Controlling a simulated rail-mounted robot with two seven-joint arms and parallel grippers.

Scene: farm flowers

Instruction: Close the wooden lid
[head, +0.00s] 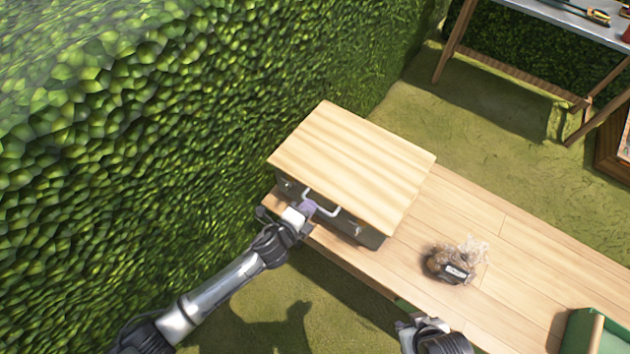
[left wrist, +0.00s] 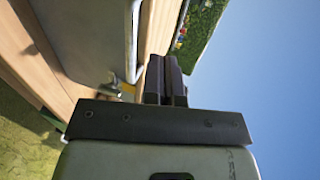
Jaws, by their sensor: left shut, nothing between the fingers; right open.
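The wooden lid (head: 350,165) is a pale, flat board lying over a dark grey box (head: 368,236) on the bench. I cannot tell whether it rests fully down. A light metal handle (head: 322,208) shows at the lid's front edge. My left gripper (head: 306,207) is at the box's front left, just beside the handle; its fingers are shut and empty. In the left wrist view the shut fingers (left wrist: 166,80) point up beside the grey box wall (left wrist: 85,35). My right gripper (head: 408,326) is open at the bottom edge, in front of the bench, partly cut off.
The wooden bench (head: 510,255) runs to the lower right. A clear bag with brown contents (head: 450,262) stands right of the box. A green crate (head: 595,330) is at the lower right. A dense hedge (head: 150,120) rises close to the left. A tool table (head: 570,22) stands at the back right.

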